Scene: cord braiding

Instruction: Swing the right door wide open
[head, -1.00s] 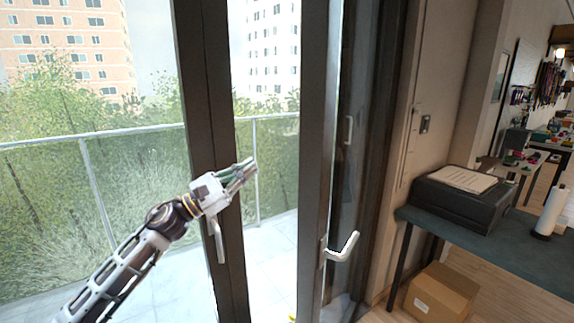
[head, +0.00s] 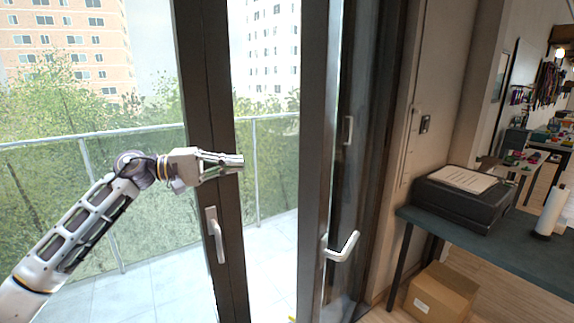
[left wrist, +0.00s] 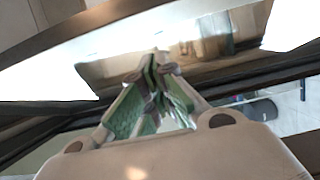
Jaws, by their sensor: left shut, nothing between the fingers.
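The right door (head: 315,120) has a dark frame and a pale lever handle (head: 342,247). It stands partly open, turned inward, with a bright gap between it and the left door (head: 208,110). The left door carries its own pale handle (head: 215,236). My left gripper (head: 241,161) is shut and empty. It points right, in front of the left door's frame, with its tips over the gap and apart from the right door's edge in the picture. Its closed fingers also show in the left wrist view (left wrist: 157,62). My right gripper is not in view.
A dark table (head: 470,240) with a black printer (head: 462,200) stands to the right of the doorway. A cardboard box (head: 440,292) sits on the floor below it. A balcony railing (head: 130,133) runs outside behind the glass.

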